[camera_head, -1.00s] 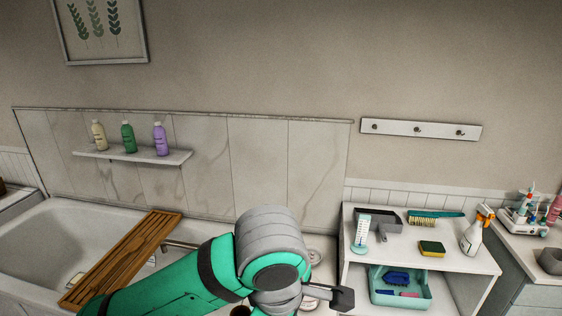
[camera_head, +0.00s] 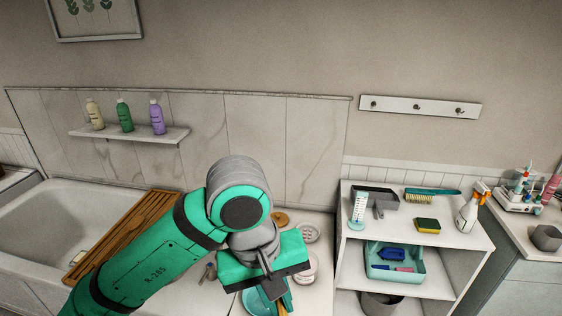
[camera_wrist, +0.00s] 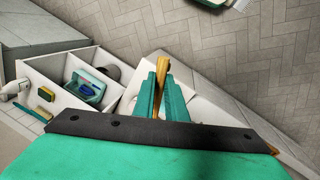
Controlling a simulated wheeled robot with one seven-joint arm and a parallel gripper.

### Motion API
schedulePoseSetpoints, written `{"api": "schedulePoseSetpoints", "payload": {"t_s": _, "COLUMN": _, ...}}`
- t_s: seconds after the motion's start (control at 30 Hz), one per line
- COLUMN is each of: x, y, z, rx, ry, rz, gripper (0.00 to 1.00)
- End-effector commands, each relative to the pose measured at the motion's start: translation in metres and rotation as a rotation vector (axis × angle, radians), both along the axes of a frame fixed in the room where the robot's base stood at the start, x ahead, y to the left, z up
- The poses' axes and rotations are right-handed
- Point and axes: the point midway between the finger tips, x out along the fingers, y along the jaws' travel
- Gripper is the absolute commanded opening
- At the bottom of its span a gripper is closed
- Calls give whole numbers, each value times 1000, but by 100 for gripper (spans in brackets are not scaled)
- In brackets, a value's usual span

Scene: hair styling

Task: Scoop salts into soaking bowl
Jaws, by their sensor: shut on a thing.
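My gripper (camera_head: 281,299) is low over the white ledge, pointing down, with its tip near the bottom edge of the head view. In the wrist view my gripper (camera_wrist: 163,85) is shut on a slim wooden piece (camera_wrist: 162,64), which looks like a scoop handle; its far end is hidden. A teal round bowl (camera_head: 254,304), perhaps the soaking bowl, shows partly beside the gripper at left. A round pale container (camera_head: 306,266) stands just right of the gripper, partly hidden; I cannot tell whether it holds the salts.
A wooden disc (camera_head: 280,217) and a round white dish (camera_head: 308,233) lie further back on the ledge. The bath with a wooden tray (camera_head: 125,232) is at left. At right a white shelf unit (camera_head: 450,240) holds a sponge, brush, spray bottle and teal caddy (camera_head: 420,268).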

Motion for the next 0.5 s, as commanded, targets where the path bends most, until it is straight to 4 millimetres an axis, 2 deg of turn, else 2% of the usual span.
{"api": "schedulePoseSetpoints", "payload": {"t_s": 0.5, "x": 1, "y": 2, "z": 5, "rx": 1, "ry": 0, "rz": -502, "gripper": 0}}
